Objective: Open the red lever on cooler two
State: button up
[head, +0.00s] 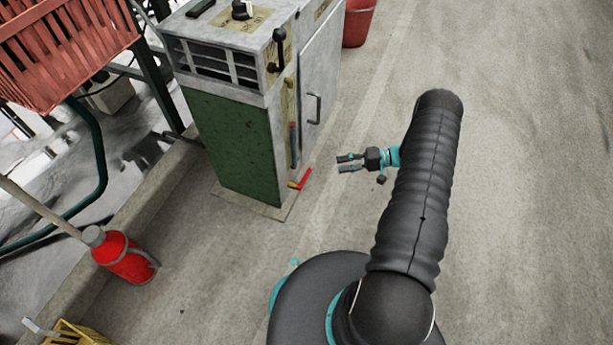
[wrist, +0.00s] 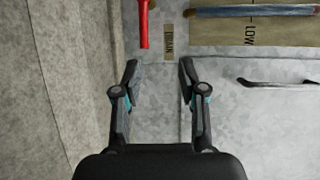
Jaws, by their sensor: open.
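The red lever (head: 304,179) sticks out low at the foot of the grey and green cooler cabinet (head: 235,150) in the head view. In the wrist view the red lever (wrist: 144,24) hangs at the top, ahead of the fingers, beside a small brass label (wrist: 169,42). My gripper (head: 338,164) is open and empty, to the right of the lever and apart from it. In the wrist view my gripper (wrist: 158,68) has its fingers spread, with the lever's free end beyond the gap between them. Which number the cooler bears cannot be read.
The cabinet has a door handle (head: 314,108) and a black-knobbed lever (head: 279,46). A red extinguisher-like bottle (head: 124,258) and a yellow crate (head: 75,334) are at the lower left. A red bucket (head: 357,22) stands behind. The floor to the right is clear.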

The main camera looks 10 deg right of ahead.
aim_at(307, 173)
jog(key=f, duration=0.3)
jog(key=shift+s+d+f+m+t, duration=0.1)
jog(key=shift+s+f+m+t, duration=0.2)
jog(key=shift+s+t, duration=0.1)
jog(key=shift+y, duration=0.3)
jog(key=x, duration=1.3)
jog(key=shift+w+a, duration=0.1)
jog(key=shift+a, duration=0.15)
grip_shut()
